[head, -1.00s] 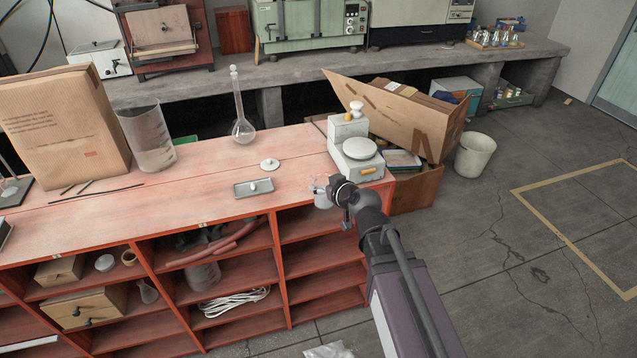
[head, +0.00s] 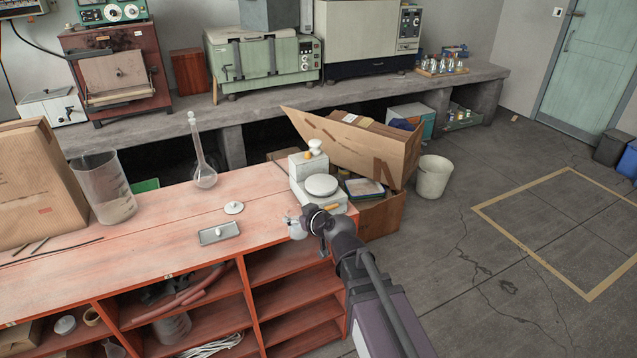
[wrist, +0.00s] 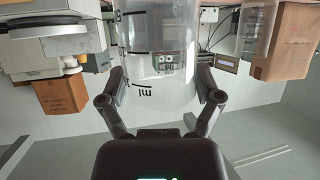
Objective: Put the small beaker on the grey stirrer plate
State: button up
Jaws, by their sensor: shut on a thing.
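The small clear beaker (wrist: 158,60) with black graduation marks is between the fingers of my gripper (wrist: 163,90) in the wrist view. The gripper is shut on it, and the beaker's marks read upside down there. In the head view the beaker (head: 295,229) shows small and partly hidden by my gripper (head: 304,222), near the bench's right front corner. The grey stirrer plate (head: 321,185), a pale box with a round top, stands just behind and to the right of it, apart from it. Its round top looks empty. It also shows at the upper left of the wrist view (wrist: 45,28).
A tall flask (head: 204,170) stands farther back. An open cardboard box (head: 350,150) is behind the stirrer plate.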

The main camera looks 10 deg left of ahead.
jog(key=w+d+r+p, duration=0.5)
jog(key=d+r+p, duration=0.2)
jog(key=d+r, duration=0.1)
jog(key=shift+w+d+r, duration=0.25)
jog(key=shift+w+d, duration=0.15)
jog(key=shift+d, duration=0.15)
jog(key=shift+w, duration=0.1)
jog(key=b, duration=0.1)
send_over(322, 183)
jog(key=s, duration=0.1)
jog(key=shift+s+d+f, duration=0.1)
jog(key=shift+d+f, duration=0.05)
jog(key=shift+f, duration=0.55)
jog(key=f+b, duration=0.2)
jog(key=w+f+b, duration=0.1)
jog(key=shift+w+a+f+b, duration=0.1)
jog(key=shift+a+f+b, duration=0.1)
jog(key=shift+f+b, duration=0.15)
jog(key=shift+f, duration=0.1)
jog(key=o, duration=1)
